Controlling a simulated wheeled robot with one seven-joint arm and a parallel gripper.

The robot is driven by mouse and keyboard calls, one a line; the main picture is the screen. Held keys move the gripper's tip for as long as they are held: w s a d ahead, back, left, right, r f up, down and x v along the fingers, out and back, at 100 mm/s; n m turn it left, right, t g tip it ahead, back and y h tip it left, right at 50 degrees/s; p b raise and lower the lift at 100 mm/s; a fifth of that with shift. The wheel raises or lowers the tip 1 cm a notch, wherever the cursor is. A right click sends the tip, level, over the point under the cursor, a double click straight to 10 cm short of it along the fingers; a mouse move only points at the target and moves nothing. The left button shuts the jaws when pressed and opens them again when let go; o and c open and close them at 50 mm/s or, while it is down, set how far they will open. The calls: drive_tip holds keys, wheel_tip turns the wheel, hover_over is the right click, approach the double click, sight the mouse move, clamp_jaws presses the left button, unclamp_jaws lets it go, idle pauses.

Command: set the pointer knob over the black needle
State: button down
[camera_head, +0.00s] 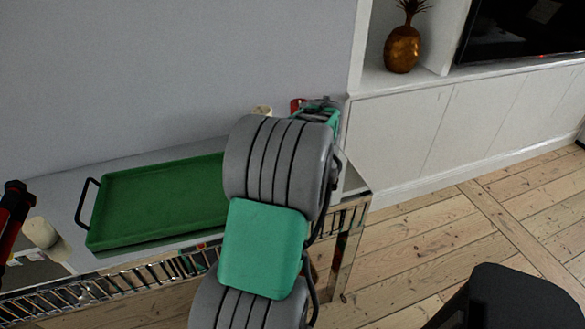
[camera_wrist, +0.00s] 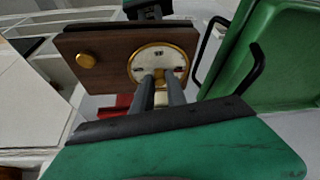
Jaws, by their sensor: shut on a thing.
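In the wrist view a brown wooden board carries a round brass-rimmed dial (camera_wrist: 143,57) with a white face and dark marks. My gripper (camera_wrist: 160,76) reaches up to the dial, with its two grey fingers close together over the lower middle of the face. It is shut on a small part at the dial's centre, which I take to be the pointer knob; the fingers hide most of it. The black needle cannot be made out. A round brass knob (camera_wrist: 86,60) sits on the board left of the dial. In the head view my arm hides the dial and gripper.
A green tray (camera_head: 160,200) with black handles lies on the table, close right of the board in the wrist view. A cream object (camera_head: 40,232) and a red-black item (camera_head: 12,215) are at the left. A white cabinet (camera_head: 400,135) stands at the right.

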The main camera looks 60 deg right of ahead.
drive_tip(key=c, duration=1.3)
unclamp_jaws()
drive_tip(key=shift+c, duration=0.2)
drive_tip(key=shift+r, duration=0.1)
drive_tip(key=v, duration=0.7)
drive_tip(key=shift+s+r, duration=0.15)
drive_tip(key=shift+r, duration=0.15)
drive_tip(key=shift+a, duration=0.1)
